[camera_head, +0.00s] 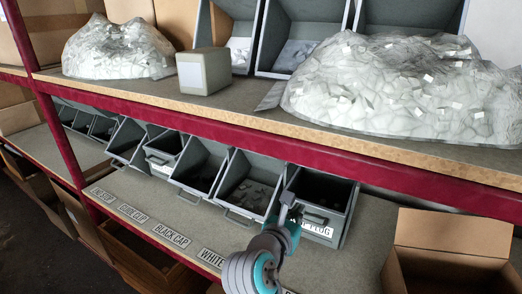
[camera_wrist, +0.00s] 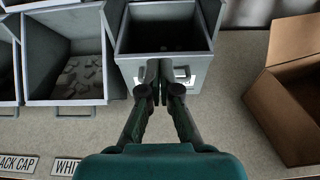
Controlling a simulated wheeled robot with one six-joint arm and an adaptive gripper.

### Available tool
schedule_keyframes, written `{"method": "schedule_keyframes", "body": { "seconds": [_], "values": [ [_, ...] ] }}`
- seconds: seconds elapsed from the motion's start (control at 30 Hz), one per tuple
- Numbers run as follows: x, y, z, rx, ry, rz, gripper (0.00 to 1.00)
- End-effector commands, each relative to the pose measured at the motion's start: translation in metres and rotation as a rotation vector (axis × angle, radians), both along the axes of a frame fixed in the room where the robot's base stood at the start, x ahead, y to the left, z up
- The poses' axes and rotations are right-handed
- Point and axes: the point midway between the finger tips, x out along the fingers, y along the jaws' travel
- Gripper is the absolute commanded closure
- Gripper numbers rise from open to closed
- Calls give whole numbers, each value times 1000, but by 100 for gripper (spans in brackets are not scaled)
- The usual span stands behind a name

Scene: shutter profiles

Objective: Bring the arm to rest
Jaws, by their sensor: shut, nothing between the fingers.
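My gripper (camera_head: 288,203) is shut and empty. In the head view it hangs in front of a grey bin (camera_head: 338,222) whose label is partly covered and ends in "PLUG". In the wrist view the closed fingertips of my gripper (camera_wrist: 159,76) overlap the front of that bin (camera_wrist: 195,78). I cannot tell whether they touch it. The inside of that bin is dark. My arm (camera_head: 252,265) reaches up from the lower edge of the head view.
More grey bins (camera_head: 245,190) stand in a row to the left, under a red-edged shelf (camera_head: 240,132). Bags of white parts (camera_head: 395,90) lie on that shelf. An open cardboard box (camera_head: 450,240) stands at the right. Bare shelf surface (camera_wrist: 222,120) lies between bin and box.

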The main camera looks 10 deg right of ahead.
Motion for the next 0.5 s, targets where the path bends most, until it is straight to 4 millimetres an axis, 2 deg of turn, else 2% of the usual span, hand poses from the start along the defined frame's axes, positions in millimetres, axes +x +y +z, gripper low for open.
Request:
{"method": "schedule_keyframes", "body": {
  "seconds": [0.13,0.27,0.5],
  "values": [
    [-6,-4,-26,54,-36,22,100],
    [-19,-10,-66,167,-99,60,100],
    [-59,-17,-136,456,-213,119,100]
  ]
}}
